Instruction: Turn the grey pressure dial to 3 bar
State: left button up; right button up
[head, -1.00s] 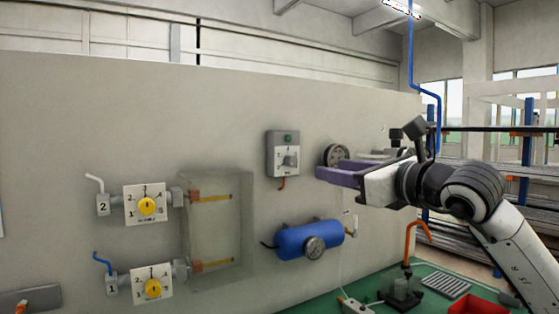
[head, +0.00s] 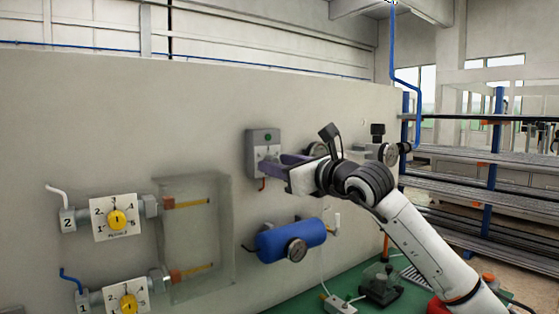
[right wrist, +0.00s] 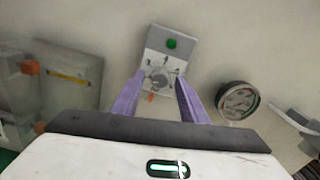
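The grey pressure dial (right wrist: 159,78) sits on the plate of a grey wall box (head: 263,138) with a green button on top. Marks surround the dial, but its setting is too small to read. My right gripper (right wrist: 160,84) is open. Its two purple fingers stand apart, one on each side of the dial in the right wrist view, and I cannot tell whether they touch it. In the head view my right gripper (head: 267,168) is at the box's front and hides part of the dial. My left gripper is not in view.
A round gauge (right wrist: 238,100) is on the wall right of the box. Below is a blue tank (head: 290,240) with a gauge. Yellow dials numbered 2 (head: 117,220) and 1 (head: 129,304) and a clear box (head: 222,240) are at left. A green bench (head: 345,285) lies below.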

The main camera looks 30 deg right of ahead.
grip_shut()
jog(key=m+b, duration=0.5)
jog(key=m, duration=0.6)
jog(key=shift+m+b, duration=0.3)
jog(key=shift+b, duration=0.1)
dwell(0.5)
